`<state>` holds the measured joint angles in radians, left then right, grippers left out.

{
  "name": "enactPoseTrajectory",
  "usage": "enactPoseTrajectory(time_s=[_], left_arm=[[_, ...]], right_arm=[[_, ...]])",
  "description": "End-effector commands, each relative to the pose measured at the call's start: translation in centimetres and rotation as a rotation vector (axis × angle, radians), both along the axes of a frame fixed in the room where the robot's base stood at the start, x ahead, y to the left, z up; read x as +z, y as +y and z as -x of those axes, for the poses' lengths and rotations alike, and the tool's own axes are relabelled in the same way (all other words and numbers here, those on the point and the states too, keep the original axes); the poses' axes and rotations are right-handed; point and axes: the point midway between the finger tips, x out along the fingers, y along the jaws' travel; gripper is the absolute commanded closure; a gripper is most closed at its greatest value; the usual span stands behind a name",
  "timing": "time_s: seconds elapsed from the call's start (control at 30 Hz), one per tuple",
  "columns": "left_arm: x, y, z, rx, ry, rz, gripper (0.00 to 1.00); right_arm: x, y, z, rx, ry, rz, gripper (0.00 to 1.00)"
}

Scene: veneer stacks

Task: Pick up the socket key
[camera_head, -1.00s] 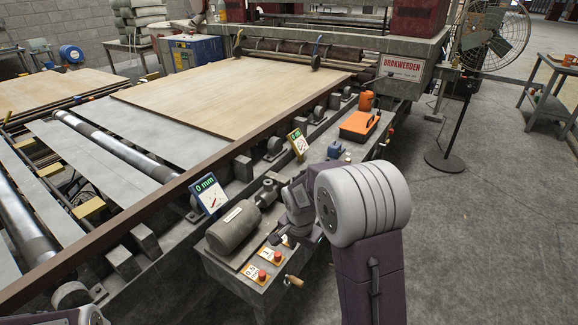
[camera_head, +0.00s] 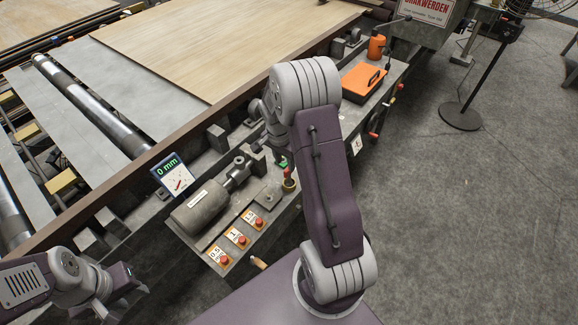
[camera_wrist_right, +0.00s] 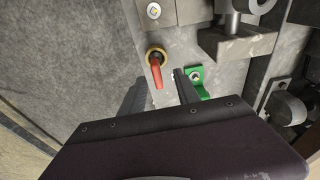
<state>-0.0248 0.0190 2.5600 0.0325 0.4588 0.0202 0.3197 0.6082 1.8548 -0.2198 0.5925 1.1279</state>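I cannot make out the socket key for certain. A red-handled piece in a brass ring (camera_wrist_right: 156,68) stands on the machine's grey ledge; it also shows in the head view (camera_head: 289,179). A green bracket (camera_wrist_right: 200,86) with a round metal end is beside it. My right gripper (camera_wrist_right: 164,77) is open and empty above the ledge; its fingers appear on either side of the red handle, which it does not visibly grip. In the head view my right arm hides most of that gripper. My left gripper (camera_head: 122,298) is low at the left, its fingers unclear.
A grey motor (camera_head: 202,207) and several red push buttons (camera_head: 238,238) are on the ledge. A gauge reading 0 mm (camera_head: 172,175) stands behind the motor. An orange case (camera_head: 362,82) lies further back.

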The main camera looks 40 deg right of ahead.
Motion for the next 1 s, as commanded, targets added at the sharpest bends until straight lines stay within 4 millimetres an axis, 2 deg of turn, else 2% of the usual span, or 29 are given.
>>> enactPoseTrajectory(time_s=[0.03, 0.1, 0.27, 0.5, 0.7, 0.9, 1.0], left_arm=[[0.8, 0.0, 0.0, 0.000, 0.000, 0.000, 0.64], [1.2, 0.0, 0.0, 0.000, 0.000, 0.000, 0.64], [1.2, 0.0, 0.0, 0.000, 0.000, 0.000, 0.64], [1.1, 0.0, 0.0, 0.000, 0.000, 0.000, 0.64], [1.1, 0.0, 0.0, 0.000, 0.000, 0.000, 0.64], [1.3, 0.0, 0.0, 0.000, 0.000, 0.000, 0.64], [1.2, 0.0, 0.0, 0.000, 0.000, 0.000, 0.64]], right_arm=[[0.6, -0.2, 0.2, -0.007, 0.006, -0.002, 0.62], [0.8, -0.4, 0.4, -0.014, 0.010, -0.003, 0.62], [0.7, -0.7, 0.5, -0.021, 0.010, -0.003, 0.62], [-2.7, -1.2, 0.4, -0.020, 0.013, -0.004, 0.62], [-3.6, -1.4, 0.3, -0.020, 0.011, -0.004, 0.62], [-7.1, -2.2, 0.0, -0.020, 0.012, -0.005, 0.62], [-8.0, -2.3, 0.0, -0.019, 0.010, -0.004, 0.62]])
